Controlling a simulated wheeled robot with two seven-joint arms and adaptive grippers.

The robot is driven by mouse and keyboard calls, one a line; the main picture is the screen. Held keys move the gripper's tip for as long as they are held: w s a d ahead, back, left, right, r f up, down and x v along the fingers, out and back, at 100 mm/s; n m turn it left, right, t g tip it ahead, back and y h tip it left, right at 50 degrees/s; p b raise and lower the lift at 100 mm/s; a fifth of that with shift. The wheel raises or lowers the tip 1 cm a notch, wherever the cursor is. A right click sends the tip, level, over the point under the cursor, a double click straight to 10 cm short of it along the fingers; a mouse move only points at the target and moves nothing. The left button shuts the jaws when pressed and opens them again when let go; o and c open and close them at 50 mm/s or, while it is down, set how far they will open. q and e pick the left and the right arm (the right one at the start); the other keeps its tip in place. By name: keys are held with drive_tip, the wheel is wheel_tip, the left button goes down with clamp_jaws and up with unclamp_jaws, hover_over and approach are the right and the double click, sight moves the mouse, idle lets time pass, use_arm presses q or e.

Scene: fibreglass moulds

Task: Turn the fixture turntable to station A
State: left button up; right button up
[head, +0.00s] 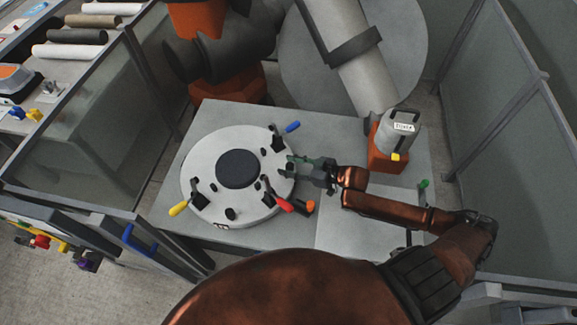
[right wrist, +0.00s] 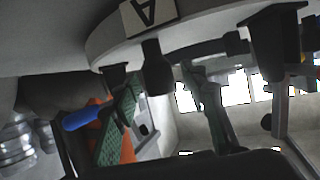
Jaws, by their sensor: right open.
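The round pale grey turntable (head: 205,160) lies on a grey bench. It has a dark central hub (head: 238,169) and clamps with blue (head: 292,127), yellow (head: 179,208) and red (head: 284,205) handles. A small plate sits on its front rim, too small to read. My right gripper (head: 291,166) is at its right edge. In the right wrist view, a plate marked A (right wrist: 148,12) is on the turntable's rim. A short dark post (right wrist: 157,66) hangs below it between the open green-padded fingers of the right gripper (right wrist: 166,85); contact cannot be told. My left gripper is out of view.
An orange and grey unit with a label (head: 393,140) stands right of the turntable on the bench (head: 365,225). A large orange and grey machine arm (head: 225,85) rises behind. An orange knob (head: 310,206) is near the red handle. Glass fencing (head: 75,125) encloses the sides.

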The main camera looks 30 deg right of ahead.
drive_tip(key=shift+c, duration=0.3)
clamp_jaws()
idle(0.4)
